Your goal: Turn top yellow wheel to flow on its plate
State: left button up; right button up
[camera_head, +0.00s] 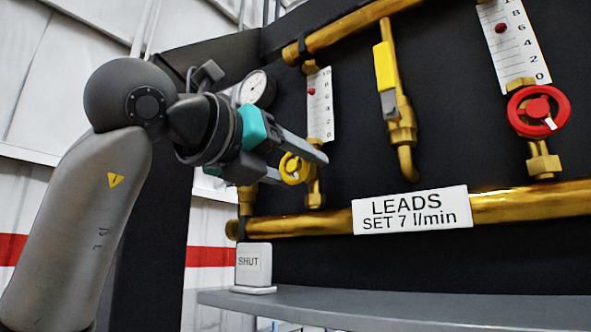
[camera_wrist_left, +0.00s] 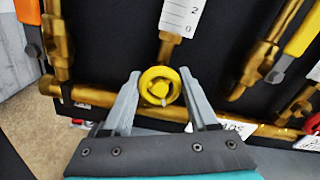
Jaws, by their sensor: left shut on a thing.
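The yellow wheel (camera_head: 290,168) is on a brass valve below a white flow scale (camera_head: 320,118) with a red ball, roughly between 6 and 8. My left gripper (camera_head: 303,164) is at the wheel, fingers on either side of it. In the left wrist view the wheel (camera_wrist_left: 160,86) sits between the fingertips (camera_wrist_left: 160,78), which are closed onto its rim. A white plate (camera_head: 410,210) reading "LEADS SET 7 l/min" is on the lower brass pipe. My right gripper is not in view.
A red wheel (camera_head: 538,111) with its own scale (camera_head: 515,45) is at the right. A yellow-handled lever (camera_head: 384,66) hangs between them. A round gauge (camera_head: 256,88) is behind my left wrist. A "SHUT" sign (camera_head: 253,264) stands on the grey ledge (camera_head: 400,308).

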pick_arm(q)
jog(key=shift+r, duration=0.1)
jog(key=o, duration=1.4)
jog(key=shift+c, duration=0.2)
jog(key=b+v, duration=0.4)
jog(key=v, duration=1.1)
jog(key=shift+s+a, duration=0.1)
jog(key=shift+a, duration=0.05)
